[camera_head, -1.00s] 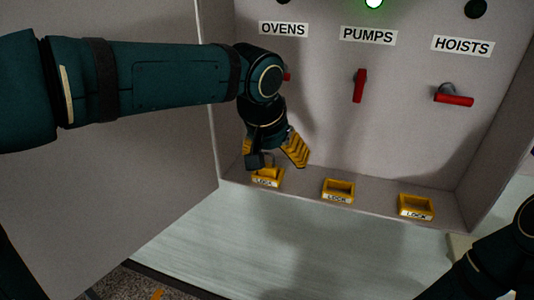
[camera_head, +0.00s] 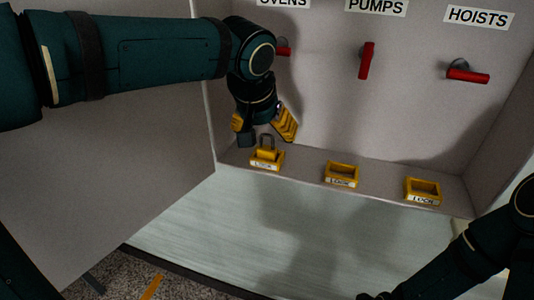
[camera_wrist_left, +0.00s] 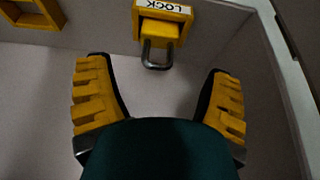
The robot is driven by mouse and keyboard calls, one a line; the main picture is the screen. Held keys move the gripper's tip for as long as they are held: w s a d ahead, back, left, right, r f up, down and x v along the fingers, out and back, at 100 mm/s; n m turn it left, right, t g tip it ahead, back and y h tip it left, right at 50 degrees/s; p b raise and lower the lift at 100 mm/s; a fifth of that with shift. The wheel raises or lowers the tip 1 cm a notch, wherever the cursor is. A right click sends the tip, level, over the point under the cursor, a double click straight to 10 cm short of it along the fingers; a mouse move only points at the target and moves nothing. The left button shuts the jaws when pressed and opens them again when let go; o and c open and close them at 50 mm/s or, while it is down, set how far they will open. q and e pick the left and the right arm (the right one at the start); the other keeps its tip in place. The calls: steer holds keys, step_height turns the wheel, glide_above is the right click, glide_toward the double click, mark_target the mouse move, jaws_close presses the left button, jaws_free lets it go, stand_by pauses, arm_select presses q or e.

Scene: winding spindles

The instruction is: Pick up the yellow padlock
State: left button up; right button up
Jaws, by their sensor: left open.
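The yellow padlock (camera_head: 267,152) stands in the leftmost yellow lock holder (camera_head: 266,165) on the ledge, its grey shackle upward. In the left wrist view the padlock (camera_wrist_left: 159,31) and its shackle show at the top, ahead of and between the fingers. My left gripper (camera_head: 262,130) is open and empty, just above the padlock; it shows in the left wrist view (camera_wrist_left: 160,95) with its yellow fingers spread wide. My right arm shows at the lower right, and its gripper cannot be made out.
Two more yellow holders, under PUMPS (camera_head: 342,173) and HOISTS (camera_head: 422,191), look empty. Red handles (camera_head: 366,61) stick out from the panel above the ledge. The cabinet's left side wall (camera_head: 212,120) is close to my left gripper. The pale surface below the ledge is clear.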

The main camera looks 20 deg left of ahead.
mark_target(267, 136)
arm_select(q)
steer(key=b+x, duration=0.1)
steer(key=x, duration=0.3)
steer(key=shift+d+f, duration=0.15)
steer(key=shift+f, duration=0.2)
steer(key=c, duration=1.3)
steer(key=shift+c, duration=0.2)
